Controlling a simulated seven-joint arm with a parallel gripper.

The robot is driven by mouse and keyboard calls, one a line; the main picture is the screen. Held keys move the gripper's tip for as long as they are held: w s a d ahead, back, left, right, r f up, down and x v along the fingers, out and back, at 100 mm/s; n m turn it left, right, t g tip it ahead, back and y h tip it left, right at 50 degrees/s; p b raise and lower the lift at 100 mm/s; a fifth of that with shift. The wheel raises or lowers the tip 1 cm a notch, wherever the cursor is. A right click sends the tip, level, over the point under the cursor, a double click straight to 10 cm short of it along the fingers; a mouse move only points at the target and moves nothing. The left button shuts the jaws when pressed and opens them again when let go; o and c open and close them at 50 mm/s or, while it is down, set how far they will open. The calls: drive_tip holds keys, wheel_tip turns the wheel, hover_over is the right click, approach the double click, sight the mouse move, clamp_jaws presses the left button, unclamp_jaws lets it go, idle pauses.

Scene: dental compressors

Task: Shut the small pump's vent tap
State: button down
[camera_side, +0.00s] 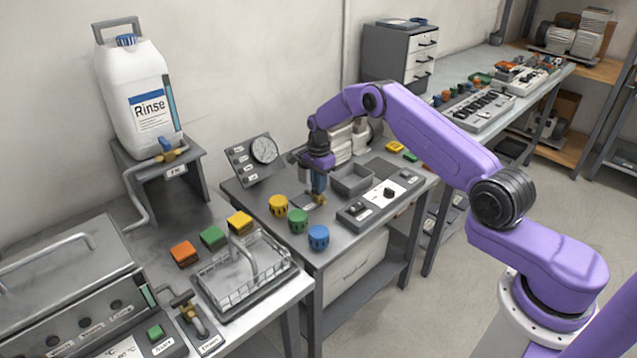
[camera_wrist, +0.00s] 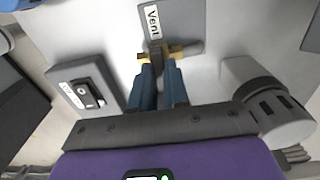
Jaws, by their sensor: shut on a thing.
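The small brass vent tap (camera_wrist: 190,49) lies across the upper middle of the wrist view, beside a label plate reading "Vent" (camera_wrist: 153,20). My gripper (camera_wrist: 159,66) is shut on the tap's handle, with its two blue fingers close together on it. In the side view my gripper (camera_side: 318,187) points down at the middle bench, and a little brass of the tap (camera_side: 321,200) shows at its tips. The fingers hide most of the handle, so its exact angle is hard to tell. A pale pump body (camera_side: 343,140) is partly hidden behind my arm.
Yellow, green and blue round knobs (camera_side: 298,220) stand at the bench's front left. A grey open bin (camera_side: 352,182) and a switch box (camera_side: 362,207) are right of my gripper. A gauge panel (camera_side: 250,160) stands behind left. In the wrist view a cylindrical part (camera_wrist: 272,112) is close right.

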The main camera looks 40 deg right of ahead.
drive_tip(key=shift+a, duration=0.1)
drive_tip(key=c, duration=1.1)
unclamp_jaws()
wheel_tip(320, 180, up, 17)
drive_tip(key=shift+r, duration=0.2)
